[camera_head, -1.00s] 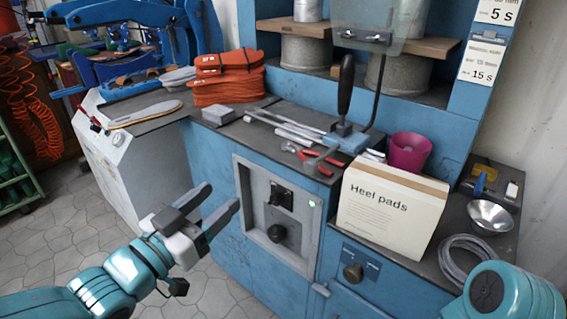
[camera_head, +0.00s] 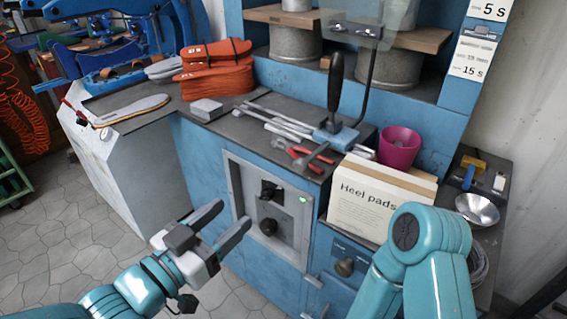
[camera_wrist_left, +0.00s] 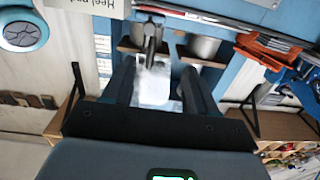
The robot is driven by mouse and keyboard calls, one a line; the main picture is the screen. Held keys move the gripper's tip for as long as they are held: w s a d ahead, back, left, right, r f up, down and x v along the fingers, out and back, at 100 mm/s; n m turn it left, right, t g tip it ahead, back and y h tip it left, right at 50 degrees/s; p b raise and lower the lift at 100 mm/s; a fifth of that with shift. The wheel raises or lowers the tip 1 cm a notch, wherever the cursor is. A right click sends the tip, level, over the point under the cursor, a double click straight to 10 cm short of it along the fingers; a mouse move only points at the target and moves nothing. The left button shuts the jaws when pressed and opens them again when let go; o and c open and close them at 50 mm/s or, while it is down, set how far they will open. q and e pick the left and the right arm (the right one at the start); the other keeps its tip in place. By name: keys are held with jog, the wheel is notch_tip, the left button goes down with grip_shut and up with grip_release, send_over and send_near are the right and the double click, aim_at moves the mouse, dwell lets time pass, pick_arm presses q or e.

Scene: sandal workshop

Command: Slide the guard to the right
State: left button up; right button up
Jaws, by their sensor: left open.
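The guard (camera_head: 350,30) is a clear panel at the top of the head view, cut off by the picture's upper edge. It hangs in front of the shelves on a bent black rod (camera_head: 371,90) that rises from the bench. In the left wrist view, which looks upside down, the guard (camera_wrist_left: 153,90) shows as a pale panel between the fingers, apart from them as far as I can tell. My left gripper (camera_head: 234,214) is open and empty, in front of the blue cabinet, well below and left of the guard. My right arm shows at the lower right; its gripper is out of view.
A black-handled lever (camera_head: 335,85) stands left of the rod. Red-handled pliers (camera_head: 300,155), a Heel pads box (camera_head: 365,200), a pink cup (camera_head: 399,147) and a metal bowl (camera_head: 477,209) crowd the bench. Orange sandals (camera_head: 215,70) lie at the back left.

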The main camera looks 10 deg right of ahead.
aim_at(298, 167)
pick_arm(q)
jog(key=shift+g, duration=0.3)
jog(key=x, duration=0.5)
jog(key=s+x, duration=0.1)
jog(key=x, duration=0.5)
jog(key=d+r+x, duration=0.1)
jog(key=x, duration=0.5)
jog(key=shift+s+d+b, duration=0.1)
jog(key=shift+s+b, duration=0.05)
jog(key=shift+b, duration=0.25)
grip_shut()
